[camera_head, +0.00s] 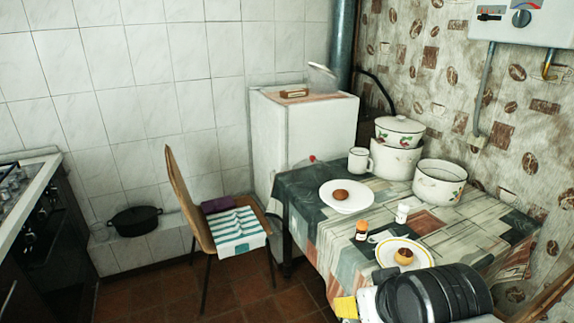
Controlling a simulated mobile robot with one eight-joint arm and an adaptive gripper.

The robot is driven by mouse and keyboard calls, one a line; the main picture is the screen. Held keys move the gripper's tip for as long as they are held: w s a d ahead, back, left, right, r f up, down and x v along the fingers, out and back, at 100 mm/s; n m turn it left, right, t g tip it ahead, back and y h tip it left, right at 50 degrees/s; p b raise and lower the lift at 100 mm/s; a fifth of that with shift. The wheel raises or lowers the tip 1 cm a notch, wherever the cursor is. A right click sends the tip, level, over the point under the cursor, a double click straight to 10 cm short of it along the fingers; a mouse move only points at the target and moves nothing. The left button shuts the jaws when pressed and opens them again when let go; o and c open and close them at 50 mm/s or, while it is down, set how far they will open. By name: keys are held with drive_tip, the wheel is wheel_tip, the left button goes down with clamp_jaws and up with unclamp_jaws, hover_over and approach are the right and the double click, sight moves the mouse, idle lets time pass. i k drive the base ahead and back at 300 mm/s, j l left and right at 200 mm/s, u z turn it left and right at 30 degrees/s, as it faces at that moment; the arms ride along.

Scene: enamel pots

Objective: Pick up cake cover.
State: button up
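I cannot pick out the cake cover with certainty. A small clear piece with a pale top (322,71) stands tilted on the white cabinet behind the table; it may be a cover, but it is too small to tell. A clear item with a red spot (312,159) shows at the table's far left corner, also unclear. My arm's black and white end part (432,294) is at the bottom right, over the near end of the table. Its fingertips cannot be made out, so open or shut does not show.
On the table (300,200) stand a plate with a brown bun (347,197), a yellow-rimmed plate (385,252) with a pastry, a mug (359,160), small shakers (402,213) and enamel pots (439,183). A chair (199,225) stands left, with open floor in front.

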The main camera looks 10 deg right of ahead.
sight(311, 173)
drive_tip(key=i+j, duration=0.4)
drive_tip(key=i, duration=0.2)
drive_tip(key=i+j, duration=0.35)
drive_tip(key=i, duration=0.25)
drive_tip(key=i+j, duration=0.4)
drive_tip(key=i, duration=0.2)
drive_tip(key=i+l, duration=0.3)
drive_tip(key=i, duration=0.15)
drive_tip(key=i+l, duration=0.25)
drive_tip(key=i, duration=0.2)
drive_tip(key=l+z, duration=0.05)
